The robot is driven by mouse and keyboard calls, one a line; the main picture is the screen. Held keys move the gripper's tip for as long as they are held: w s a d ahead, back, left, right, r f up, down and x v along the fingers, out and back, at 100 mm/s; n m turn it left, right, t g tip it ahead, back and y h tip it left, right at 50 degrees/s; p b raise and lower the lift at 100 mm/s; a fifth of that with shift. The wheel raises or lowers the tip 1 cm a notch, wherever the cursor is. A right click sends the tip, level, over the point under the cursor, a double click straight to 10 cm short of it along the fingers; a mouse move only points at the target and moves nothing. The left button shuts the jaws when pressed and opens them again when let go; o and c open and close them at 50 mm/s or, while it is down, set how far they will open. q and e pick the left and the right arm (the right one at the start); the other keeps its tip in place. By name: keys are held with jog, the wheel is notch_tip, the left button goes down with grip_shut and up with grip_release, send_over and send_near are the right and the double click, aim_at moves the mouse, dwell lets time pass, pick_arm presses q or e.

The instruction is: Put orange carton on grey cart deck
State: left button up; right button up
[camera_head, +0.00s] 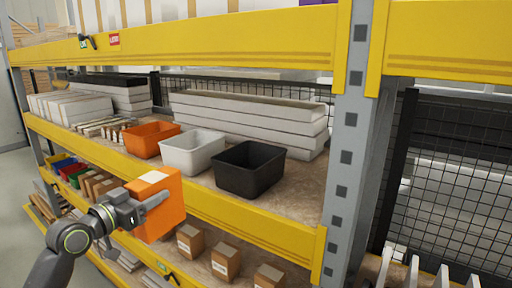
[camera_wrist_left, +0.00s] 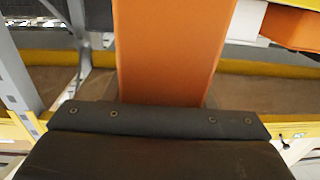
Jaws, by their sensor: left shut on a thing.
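The orange carton (camera_head: 162,207) is a box with a pale label on top. My left gripper (camera_head: 150,203) is shut on it and holds it in the air in front of the yellow shelf beam. In the left wrist view the carton (camera_wrist_left: 170,50) stands out straight beyond the dark gripper body (camera_wrist_left: 160,120). The far side of the carton is hidden. The grey cart deck is not in view. My right gripper is not in view.
An orange bin (camera_head: 150,139), a white bin (camera_head: 192,153) and a black bin (camera_head: 249,169) stand on the middle shelf. Small brown boxes (camera_head: 226,262) sit on the shelf below. A grey upright (camera_head: 345,150) stands to the right. Grey floor (camera_head: 20,190) is free at left.

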pick_arm(q)
jog(key=s+d+f+h, duration=0.1)
jog(key=s+f, duration=0.8)
jog(key=s, duration=0.3)
jog(key=s+d+f, duration=0.1)
jog(key=s+f, duration=0.7)
jog(key=s, duration=0.5)
jog(key=w+d+r+y, duration=0.1)
jog(key=d, duration=0.2)
notch_tip(320, 180, down, 14)
jog(key=b, duration=1.4)
jog(key=shift+w+d+r, duration=0.15)
jog(key=shift+d, duration=0.15)
jog(key=shift+r, duration=0.1)
